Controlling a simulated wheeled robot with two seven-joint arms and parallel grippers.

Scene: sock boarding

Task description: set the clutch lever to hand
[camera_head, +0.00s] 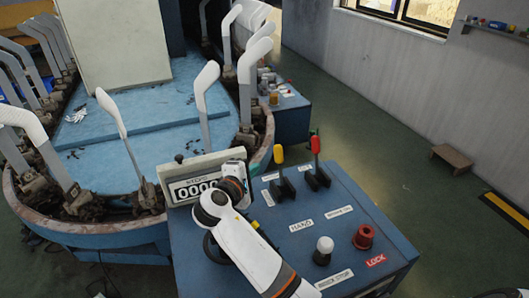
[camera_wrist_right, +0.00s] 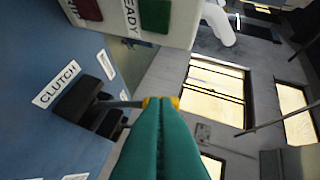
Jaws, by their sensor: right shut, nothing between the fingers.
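The clutch lever is a thin rod with a yellow knob (camera_head: 278,154), standing from a black slotted base on the blue control panel (camera_head: 340,190). In the right wrist view its knob (camera_wrist_right: 174,101) shows just past my right gripper (camera_wrist_right: 158,112), whose green fingers are shut and empty. The fingers hide part of the knob; I cannot tell whether they touch it. The CLUTCH label (camera_wrist_right: 56,85) lies beside the base. A HAND label (camera_head: 301,225) is on the panel. In the head view my right wrist is left of the lever, fingertips unclear. My left gripper is out of view.
A red-knobbed lever (camera_head: 315,145) stands right of the yellow one. A white knob (camera_head: 323,249) and red button (camera_head: 364,236) sit nearer the front. The counter box (camera_head: 178,170) stands close to my right wrist. White sock forms (camera_head: 205,85) ring the machine behind.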

